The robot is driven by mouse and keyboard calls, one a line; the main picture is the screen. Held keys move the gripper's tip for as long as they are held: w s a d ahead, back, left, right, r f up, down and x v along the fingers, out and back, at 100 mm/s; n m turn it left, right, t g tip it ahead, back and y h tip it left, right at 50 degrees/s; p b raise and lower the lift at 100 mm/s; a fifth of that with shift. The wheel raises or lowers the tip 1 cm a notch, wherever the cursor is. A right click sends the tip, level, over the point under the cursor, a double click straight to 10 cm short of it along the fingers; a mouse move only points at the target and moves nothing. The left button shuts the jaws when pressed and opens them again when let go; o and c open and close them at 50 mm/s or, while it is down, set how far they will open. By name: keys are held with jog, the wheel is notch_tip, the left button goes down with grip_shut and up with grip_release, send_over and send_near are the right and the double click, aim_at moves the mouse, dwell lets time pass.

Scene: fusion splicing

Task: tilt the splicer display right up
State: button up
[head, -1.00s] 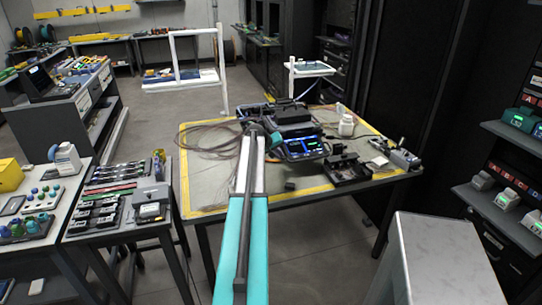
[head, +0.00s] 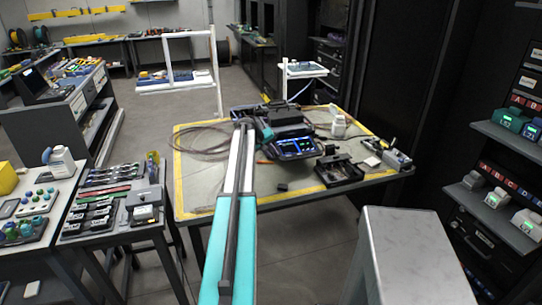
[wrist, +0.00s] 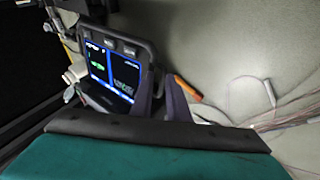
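The splicer (head: 272,115) stands on the workbench in the head view. Its display (head: 297,146) faces the front, tilted back, with a lit blue and dark screen. In the wrist view the display (wrist: 112,70) is at upper left, its dark frame around the lit screen. My gripper (head: 264,132) is at the left edge of the display. In the wrist view my gripper's two grey-purple fingers (wrist: 161,100) stand apart by a small gap, close to the display's frame. Whether they touch the frame cannot be told.
A black open tray (head: 340,170) and a small device (head: 396,160) lie right of the splicer. A white bottle (head: 338,127) stands behind. Loose fibre (head: 195,140) lies on the left of the bench. A tool table (head: 112,210) stands left. The bench's front is mostly clear.

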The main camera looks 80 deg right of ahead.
jog(key=b+v, duration=0.3)
jog(key=v, duration=1)
jog(key=shift+a+r, duration=0.25)
jog(key=shift+r, duration=0.1)
dwell(0.4)
